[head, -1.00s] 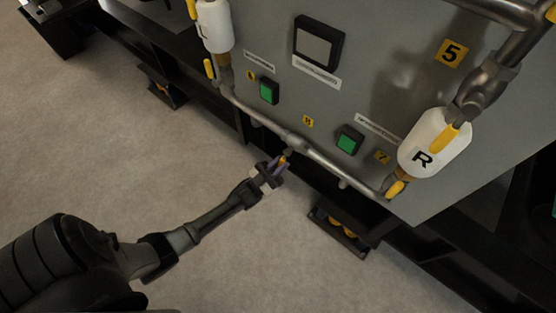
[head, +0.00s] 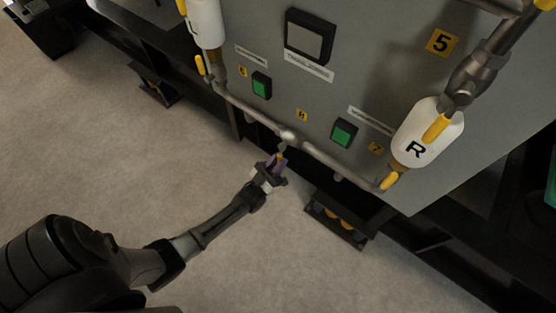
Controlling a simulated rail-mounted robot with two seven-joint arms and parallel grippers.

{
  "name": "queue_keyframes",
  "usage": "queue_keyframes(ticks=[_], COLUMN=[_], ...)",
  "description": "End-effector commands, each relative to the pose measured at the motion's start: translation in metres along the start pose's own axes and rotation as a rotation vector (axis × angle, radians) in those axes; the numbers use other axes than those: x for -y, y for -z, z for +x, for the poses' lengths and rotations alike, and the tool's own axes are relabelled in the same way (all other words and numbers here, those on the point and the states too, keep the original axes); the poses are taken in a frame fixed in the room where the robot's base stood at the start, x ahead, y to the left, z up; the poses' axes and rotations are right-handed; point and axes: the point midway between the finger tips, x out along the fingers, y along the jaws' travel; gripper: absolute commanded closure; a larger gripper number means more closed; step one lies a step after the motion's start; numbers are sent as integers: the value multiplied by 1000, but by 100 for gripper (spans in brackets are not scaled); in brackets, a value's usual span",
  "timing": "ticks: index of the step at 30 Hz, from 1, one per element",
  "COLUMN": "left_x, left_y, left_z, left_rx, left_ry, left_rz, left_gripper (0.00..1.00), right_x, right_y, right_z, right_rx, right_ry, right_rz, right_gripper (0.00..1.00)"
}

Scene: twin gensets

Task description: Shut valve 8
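The label for valve 8 (head: 302,115) is a small yellow plate on the grey panel, above the middle of the lower pipe. Under the pipe's middle joint (head: 289,136) a short stem hangs down, with a small yellow handle partly hidden at its lower end. My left gripper (head: 279,160) reaches up from the lower left, with its purple fingertips at that handle, one on each side as far as I can see. The view is too small to tell whether the fingers are pressed on it. My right gripper is not in view.
The metal pipe (head: 325,163) runs along the panel's lower edge. White tanks marked L (head: 205,22) and R (head: 428,130) have yellow handles. Green buttons (head: 344,133) sit on the panel. A black-and-yellow floor bracket (head: 340,222) stands right of my gripper.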

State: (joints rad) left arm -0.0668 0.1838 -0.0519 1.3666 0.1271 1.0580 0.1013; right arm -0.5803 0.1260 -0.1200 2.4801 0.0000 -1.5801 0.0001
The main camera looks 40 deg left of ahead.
Motion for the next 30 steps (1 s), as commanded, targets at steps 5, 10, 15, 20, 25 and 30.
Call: queue_keyframes(ticks=[5,10,15,20,25,30], left_x=[0,0,0,0,0,0], left_y=[0,0,0,0,0,0], left_z=[-1,0,-1,-12,-42,-77], left_rx=[2,1,0,3,6,5], left_ry=[1,1,0,1,2,2], left_rz=[-3,-2,-1,-1,-1,-1], left_gripper=[67,58,58,58,58,58], right_x=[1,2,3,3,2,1], right_y=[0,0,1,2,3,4], right_z=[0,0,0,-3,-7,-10], right_rx=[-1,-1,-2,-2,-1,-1], right_ry=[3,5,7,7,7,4], right_rz=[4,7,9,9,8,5], right_gripper=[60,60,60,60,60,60])
